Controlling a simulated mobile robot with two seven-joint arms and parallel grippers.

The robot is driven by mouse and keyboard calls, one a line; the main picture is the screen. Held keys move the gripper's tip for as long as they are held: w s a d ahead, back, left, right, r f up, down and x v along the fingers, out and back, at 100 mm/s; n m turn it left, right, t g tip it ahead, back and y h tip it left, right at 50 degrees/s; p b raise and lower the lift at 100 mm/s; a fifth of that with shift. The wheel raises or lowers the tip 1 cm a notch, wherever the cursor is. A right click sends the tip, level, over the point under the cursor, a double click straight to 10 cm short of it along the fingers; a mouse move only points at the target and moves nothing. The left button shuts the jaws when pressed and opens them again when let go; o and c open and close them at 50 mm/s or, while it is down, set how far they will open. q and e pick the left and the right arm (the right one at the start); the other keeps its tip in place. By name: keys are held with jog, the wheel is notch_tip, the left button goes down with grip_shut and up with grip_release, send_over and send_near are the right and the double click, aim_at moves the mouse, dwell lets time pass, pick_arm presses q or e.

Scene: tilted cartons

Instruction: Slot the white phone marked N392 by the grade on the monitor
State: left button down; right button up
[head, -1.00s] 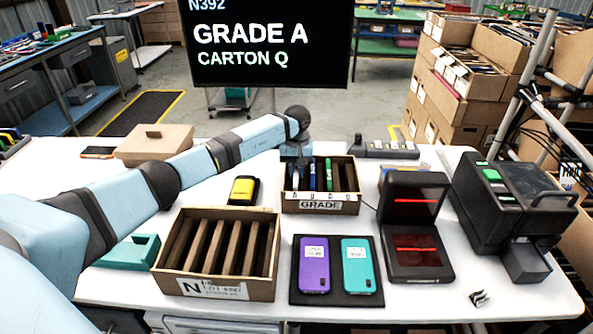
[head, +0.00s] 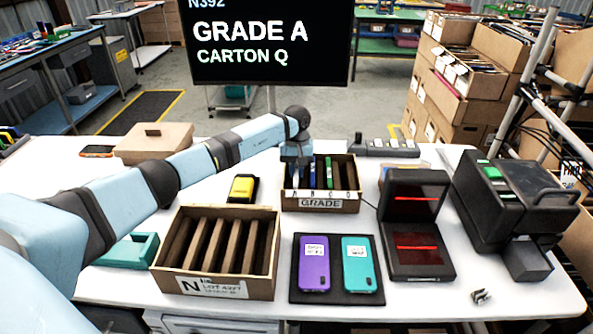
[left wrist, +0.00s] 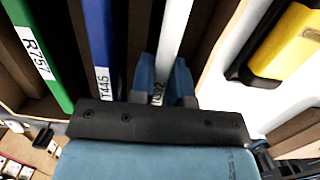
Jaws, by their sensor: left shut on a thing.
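The monitor (head: 270,65) reads N392, GRADE A, CARTON Q. My left gripper (head: 297,174) is over the leftmost slot of the small carton marked GRADE (head: 342,206), whose slots carry letters beginning with A. In the left wrist view its blue fingers are shut on a white phone (left wrist: 174,28) whose label is partly hidden and ends in 392. The phone stands on edge among the dividers; how deep it sits is unclear. A blue phone marked T445 (left wrist: 101,35) and a green phone marked R757 (left wrist: 35,55) stand in neighbouring slots. My right gripper is not in view.
A larger carton marked N (head: 245,285) with empty slots stands in front. A dark mat (head: 337,297) holds a purple phone (head: 315,275) and a teal phone (head: 358,278). A yellow device (head: 243,189) lies left of the GRADE carton; a red-lit scanner (head: 415,262) stands right.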

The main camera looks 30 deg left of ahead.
pick_arm(q)
jog(key=c, duration=1)
grip_release()
jog(key=r, duration=0.4)
jog(key=w+r, duration=0.1)
jog(key=r, duration=0.4)
jog(key=a+r+b, duration=0.1)
jog(key=r, duration=0.3)
jog(key=shift+w+r, duration=0.2)
jog(key=shift+r, duration=0.2)
jog(key=shift+r, duration=0.1)
notch_tip(320, 180, up, 7)
jog(key=p, duration=0.4)
